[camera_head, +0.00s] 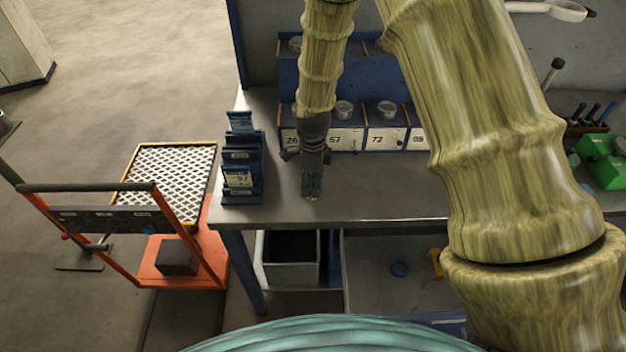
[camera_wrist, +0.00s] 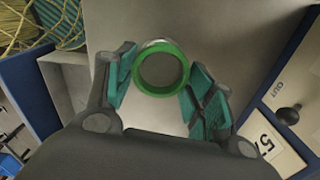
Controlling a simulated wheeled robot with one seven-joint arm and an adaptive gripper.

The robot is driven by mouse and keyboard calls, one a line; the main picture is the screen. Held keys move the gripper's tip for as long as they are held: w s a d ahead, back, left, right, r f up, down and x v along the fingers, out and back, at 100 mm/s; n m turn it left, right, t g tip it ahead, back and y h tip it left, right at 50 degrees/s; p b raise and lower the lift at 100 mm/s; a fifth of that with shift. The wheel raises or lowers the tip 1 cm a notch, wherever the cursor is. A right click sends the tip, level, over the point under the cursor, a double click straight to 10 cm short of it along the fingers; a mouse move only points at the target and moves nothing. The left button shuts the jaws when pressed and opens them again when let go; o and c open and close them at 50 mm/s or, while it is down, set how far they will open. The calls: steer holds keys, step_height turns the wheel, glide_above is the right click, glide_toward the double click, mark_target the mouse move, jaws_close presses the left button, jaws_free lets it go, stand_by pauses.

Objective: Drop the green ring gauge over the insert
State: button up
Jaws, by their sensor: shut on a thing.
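The green ring gauge (camera_wrist: 184,69) sits between the teal-padded fingertips of my gripper (camera_wrist: 162,82) in the wrist view, and the gripper is shut on it. A thin silvery edge shows at the ring's far rim; I cannot tell whether it is the insert or part of the ring. Grey surface shows through the ring's hole. In the head view, my gripper (camera_head: 313,188) points down over the left part of the grey bench (camera_head: 375,195), right of a blue rack. The ring is too small to make out there, and I cannot identify the insert.
The blue stepped rack (camera_head: 240,180) stands close to the left of my gripper. Behind it are blue shelves (camera_head: 285,75) with numbered bins. Green cases (camera_head: 603,165) and a tool holder lie at the right. An orange trolley (camera_head: 205,262) stands left of the bench. The bench's front middle is clear.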

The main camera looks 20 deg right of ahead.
steer(key=shift+f, duration=0.35)
steer(key=o, duration=0.8)
steer(key=shift+r+p, duration=3.6)
steer(key=shift+r, duration=1.95)
